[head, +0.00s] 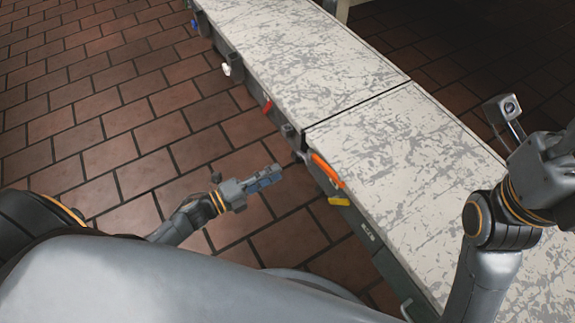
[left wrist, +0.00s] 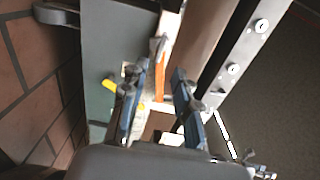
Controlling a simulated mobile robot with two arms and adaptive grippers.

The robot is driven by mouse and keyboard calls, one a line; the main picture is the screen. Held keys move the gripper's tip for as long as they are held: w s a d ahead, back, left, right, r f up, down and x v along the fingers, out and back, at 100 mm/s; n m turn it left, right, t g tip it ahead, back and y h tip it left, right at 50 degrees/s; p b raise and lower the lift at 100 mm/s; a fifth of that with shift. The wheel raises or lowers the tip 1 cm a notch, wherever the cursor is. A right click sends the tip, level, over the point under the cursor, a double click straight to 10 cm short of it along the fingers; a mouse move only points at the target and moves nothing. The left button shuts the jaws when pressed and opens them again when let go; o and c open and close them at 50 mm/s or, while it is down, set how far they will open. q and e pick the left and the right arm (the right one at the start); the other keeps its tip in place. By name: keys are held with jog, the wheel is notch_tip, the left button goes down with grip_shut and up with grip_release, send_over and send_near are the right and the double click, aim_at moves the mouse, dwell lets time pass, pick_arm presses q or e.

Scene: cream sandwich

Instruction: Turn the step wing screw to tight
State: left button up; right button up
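My left gripper (head: 272,176) is over the brick floor beside the long light-topped bench, just short of its side, pointing at it. In the left wrist view its two blue-grey fingers (left wrist: 158,98) are apart with nothing held between them. An orange handle (head: 327,170) sticks out from the bench side near the gripper; it also shows beyond the fingers in the left wrist view (left wrist: 160,76). A small grey part (left wrist: 157,46) sits at the orange handle's far end. I cannot tell which part is the step wing screw. My right arm is at the right edge, its fingers out of view.
The bench top (head: 390,150) is bare, with a seam across it. A yellow handle (head: 339,201), a red handle (head: 267,107), a white knob (head: 226,69) and a blue part (head: 194,24) stick out along its side. The brick floor on the left is clear.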

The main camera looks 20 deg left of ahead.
pick_arm(q)
jog(key=shift+v, duration=2.1)
